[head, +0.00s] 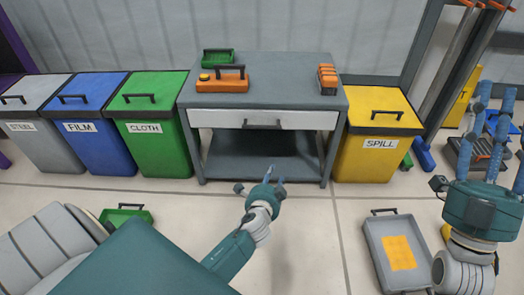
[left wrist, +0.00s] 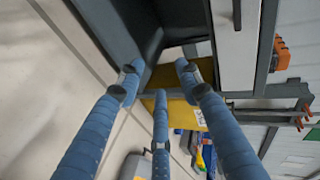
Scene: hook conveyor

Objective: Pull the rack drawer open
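The rack (head: 190,150) is a grey metal table with a lower shelf. Its white drawer front (head: 208,118) with a dark bar handle (head: 262,125) sits under the top and looks closed. In the left wrist view the drawer front (left wrist: 238,55) is at the upper right, with part of the handle (left wrist: 236,12) at the top edge. My left gripper (head: 274,175) is in front of the rack, below the handle in the picture and apart from it. Its blue fingers (left wrist: 160,82) are spread and empty. My right gripper (head: 498,105) is at the far right, fingers spread, empty.
An orange toolbox (head: 222,85), a green crate (head: 218,57) and an orange item (head: 327,80) stand on the rack top. The green cloth bin (head: 160,150) and yellow spill bin (head: 365,155) flank the rack closely. A grey tray (head: 376,262) lies on the floor at right.

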